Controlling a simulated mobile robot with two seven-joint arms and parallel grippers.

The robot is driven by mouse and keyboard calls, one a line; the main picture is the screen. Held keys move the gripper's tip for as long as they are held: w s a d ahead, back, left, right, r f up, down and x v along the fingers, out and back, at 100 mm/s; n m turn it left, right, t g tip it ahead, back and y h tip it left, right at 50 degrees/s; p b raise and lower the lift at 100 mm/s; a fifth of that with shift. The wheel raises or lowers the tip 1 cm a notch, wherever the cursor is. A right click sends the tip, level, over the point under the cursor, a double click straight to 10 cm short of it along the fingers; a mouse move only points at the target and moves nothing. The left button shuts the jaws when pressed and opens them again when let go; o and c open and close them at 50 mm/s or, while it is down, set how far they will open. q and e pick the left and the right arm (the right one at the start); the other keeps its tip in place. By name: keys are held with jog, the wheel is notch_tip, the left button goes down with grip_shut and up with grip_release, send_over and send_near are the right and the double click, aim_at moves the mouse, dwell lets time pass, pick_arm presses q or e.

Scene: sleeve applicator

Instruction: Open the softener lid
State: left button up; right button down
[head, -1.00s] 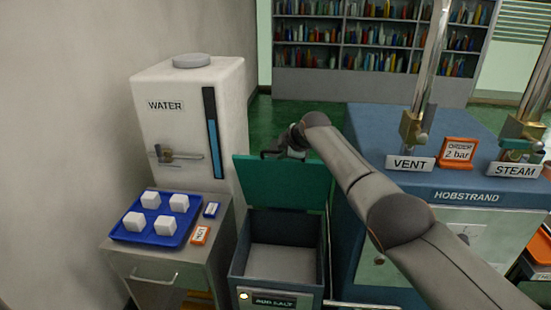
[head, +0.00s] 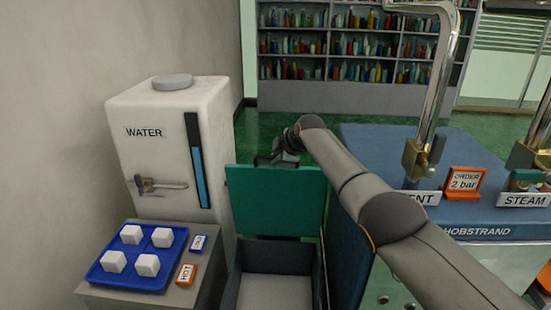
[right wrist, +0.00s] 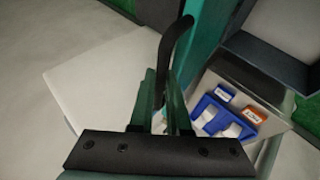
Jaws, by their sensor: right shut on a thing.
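The softener is a dark box (head: 233,275) with an open top at the lower middle of the head view. Its green lid (head: 275,198) stands raised, nearly upright, at the back of the box. My right gripper (head: 268,157) is at the lid's top edge. In the right wrist view my right gripper (right wrist: 165,85) is shut on the dark curved lid handle (right wrist: 182,38), with the lid (right wrist: 208,35) seen nearly edge-on beside it. The exact grip is partly hidden by the fingers. My left gripper is not in view.
A white water tank (head: 165,105) stands left of the lid. A blue tray (head: 105,277) with several white cubes lies on a cabinet before it, beside a HOT tag (head: 186,274). A blue-topped machine (head: 385,148) stands on the right, under my right arm.

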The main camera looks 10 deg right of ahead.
dwell(0.3)
jog(key=c, duration=1)
grip_release()
jog(key=shift+o, duration=0.6)
jog(key=shift+s+f, duration=0.1)
jog(key=shift+s+d, duration=0.1)
jog(key=shift+s+r+p, duration=0.2)
jog(key=shift+r+p, duration=0.15)
jog(key=shift+r, duration=0.15)
jog(key=b+v, duration=0.1)
jog(key=v, duration=1)
jog(key=shift+s+r, duration=0.15)
jog(key=shift+r, duration=0.2)
jog(key=shift+f, duration=0.1)
